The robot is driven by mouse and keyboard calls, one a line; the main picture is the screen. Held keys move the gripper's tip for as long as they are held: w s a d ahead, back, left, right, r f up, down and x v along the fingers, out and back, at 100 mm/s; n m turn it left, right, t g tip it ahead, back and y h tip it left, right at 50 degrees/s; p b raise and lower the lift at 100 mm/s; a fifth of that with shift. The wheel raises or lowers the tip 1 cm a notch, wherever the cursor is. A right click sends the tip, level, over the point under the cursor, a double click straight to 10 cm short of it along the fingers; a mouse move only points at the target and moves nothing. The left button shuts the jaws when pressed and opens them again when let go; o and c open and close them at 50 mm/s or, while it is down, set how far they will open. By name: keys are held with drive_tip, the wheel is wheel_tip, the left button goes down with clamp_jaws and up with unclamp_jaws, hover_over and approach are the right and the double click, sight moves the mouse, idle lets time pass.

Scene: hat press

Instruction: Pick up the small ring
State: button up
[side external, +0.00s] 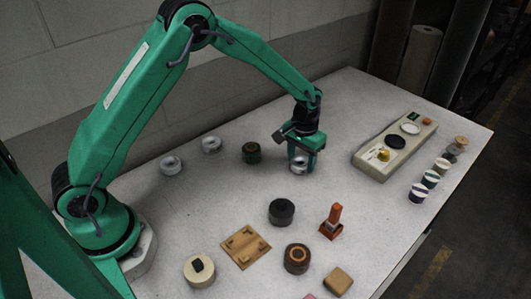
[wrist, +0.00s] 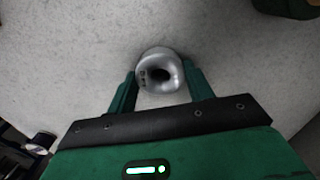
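A small silver ring (wrist: 146,85) with a dark central hole is between the two fingers of my gripper (wrist: 162,80) in the wrist view. The fingers lie close along its left and right sides; whether both touch it is unclear. In the side view my gripper (side external: 300,158) points down at the white table, with the silver ring (side external: 299,167) at its fingertips. The ring seems at or very near the table top. Two similar silver rings, one (side external: 171,166) farther left and one (side external: 211,145) behind it, stand apart from my gripper.
A dark green round piece (side external: 251,152) stands just left of my gripper. A black disc (side external: 281,212), an orange-red block (side external: 332,222) and a wooden tray (side external: 244,247) are in front.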

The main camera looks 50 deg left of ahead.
sight(301, 162)
drive_tip(key=shift+c, duration=1.4)
drive_tip(key=shift+r, duration=0.15)
drive_tip(key=shift+r, duration=0.55)
wheel_tip(301, 162, up, 3)
drive_tip(key=shift+d+r, duration=0.1)
drive_tip(key=shift+d, duration=0.05)
drive_tip(key=s+d+r, duration=0.6)
drive_tip(key=s+d, duration=0.1)
drive_tip(key=d, duration=0.1)
drive_tip(key=shift+s+d+r, duration=0.2)
drive_tip(key=shift+d+r, duration=0.05)
drive_tip(key=shift+d, duration=0.1)
